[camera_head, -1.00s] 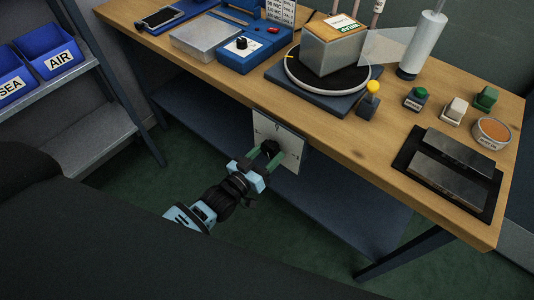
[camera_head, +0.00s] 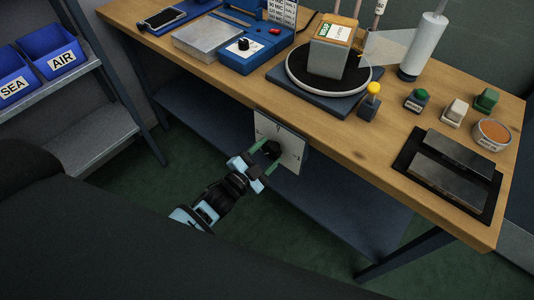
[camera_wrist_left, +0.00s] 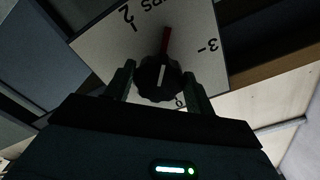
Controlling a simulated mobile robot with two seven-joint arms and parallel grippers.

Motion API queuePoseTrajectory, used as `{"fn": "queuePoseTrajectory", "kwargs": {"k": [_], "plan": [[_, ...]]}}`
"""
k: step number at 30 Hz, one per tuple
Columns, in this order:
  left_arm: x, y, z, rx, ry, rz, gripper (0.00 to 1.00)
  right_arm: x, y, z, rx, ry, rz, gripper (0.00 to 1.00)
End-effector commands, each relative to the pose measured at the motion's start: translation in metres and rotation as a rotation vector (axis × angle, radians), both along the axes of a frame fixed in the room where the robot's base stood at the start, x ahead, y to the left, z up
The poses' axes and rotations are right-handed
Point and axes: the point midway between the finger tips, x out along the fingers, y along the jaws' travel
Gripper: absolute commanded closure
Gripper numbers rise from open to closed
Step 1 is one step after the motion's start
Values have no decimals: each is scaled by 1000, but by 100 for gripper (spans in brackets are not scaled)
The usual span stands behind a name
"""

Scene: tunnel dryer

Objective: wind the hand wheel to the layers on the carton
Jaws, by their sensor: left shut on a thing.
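The hand wheel is a small black knob (camera_head: 271,149) on a white dial plate (camera_head: 290,150) fixed to the bench front. In the left wrist view the knob (camera_wrist_left: 160,78) has a white line and a red pointer (camera_wrist_left: 166,42), which lies between the 2 and the 3. My left gripper (camera_head: 266,156) is shut on the knob, one finger on each side. My right gripper is not in view.
A yellow-topped button (camera_head: 373,89) stands right of the turntable. A white roll (camera_head: 423,48) stands behind it. Blue control boxes (camera_head: 244,59) sit left of the turntable. Blue bins (camera_head: 57,57) rest on a shelf at left. A lower shelf (camera_head: 345,215) runs beneath the bench.

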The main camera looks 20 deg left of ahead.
Motion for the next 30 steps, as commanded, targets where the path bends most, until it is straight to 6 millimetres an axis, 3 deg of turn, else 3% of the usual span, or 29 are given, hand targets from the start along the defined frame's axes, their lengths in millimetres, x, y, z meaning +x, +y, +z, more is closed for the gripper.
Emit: {"fn": "queuePoseTrajectory", "kwargs": {"k": [18,30], "plan": [[0,1,1,535,-194,-1,69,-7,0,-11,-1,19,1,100],[0,2,3,758,-274,0,69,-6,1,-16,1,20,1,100]]}}
